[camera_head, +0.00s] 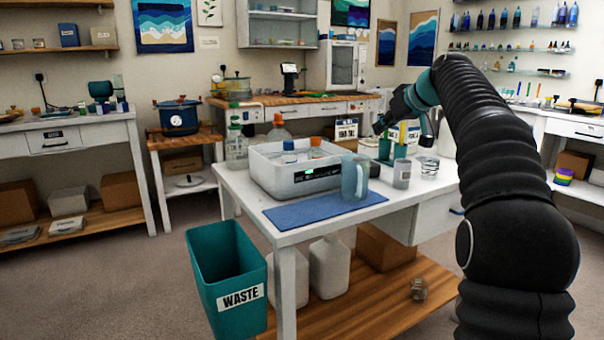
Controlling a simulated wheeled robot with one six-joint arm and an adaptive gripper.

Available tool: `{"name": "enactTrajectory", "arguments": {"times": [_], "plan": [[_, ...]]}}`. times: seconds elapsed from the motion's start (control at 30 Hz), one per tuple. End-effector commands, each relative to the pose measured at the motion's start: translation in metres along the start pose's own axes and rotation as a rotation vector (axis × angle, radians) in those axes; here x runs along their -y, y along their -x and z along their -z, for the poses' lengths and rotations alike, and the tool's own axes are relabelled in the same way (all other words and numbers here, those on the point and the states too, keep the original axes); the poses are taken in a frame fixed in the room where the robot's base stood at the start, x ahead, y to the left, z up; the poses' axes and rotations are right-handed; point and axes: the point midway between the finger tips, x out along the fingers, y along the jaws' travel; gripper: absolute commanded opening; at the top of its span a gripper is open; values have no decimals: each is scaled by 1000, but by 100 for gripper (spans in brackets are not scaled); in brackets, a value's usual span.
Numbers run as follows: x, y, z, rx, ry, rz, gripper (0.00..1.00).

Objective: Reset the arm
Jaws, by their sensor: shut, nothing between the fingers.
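My arm, black and ribbed, rises at the right of the head camera view and bends left at its top. My gripper (378,128) is at its end, small and dark, above the back right part of the white table (440,208). It is shut and holds nothing. It is apart from the blue-grey pitcher (354,178), which stands upright on the blue mat (318,207). Below and beside the gripper are a teal cup (385,148) and a grey cup (402,173). The exact gap between the gripper and these cups cannot be told.
A white bath (290,185) with bottles in it stands left of the pitcher. A clear glass (429,168) stands at the table's right. A teal waste bin (228,280) stands on the floor before the table. Open floor lies at left.

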Motion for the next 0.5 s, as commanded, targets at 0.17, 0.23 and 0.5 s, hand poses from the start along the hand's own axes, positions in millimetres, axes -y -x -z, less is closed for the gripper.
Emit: {"name": "enactTrajectory", "arguments": {"times": [0.17, 0.23, 0.5], "plan": [[-10, -5, -7, 9, -98, -29, 0], [-14, -13, -19, 34, -143, -40, 0], [-23, -40, -75, 143, -294, -79, 0]]}}
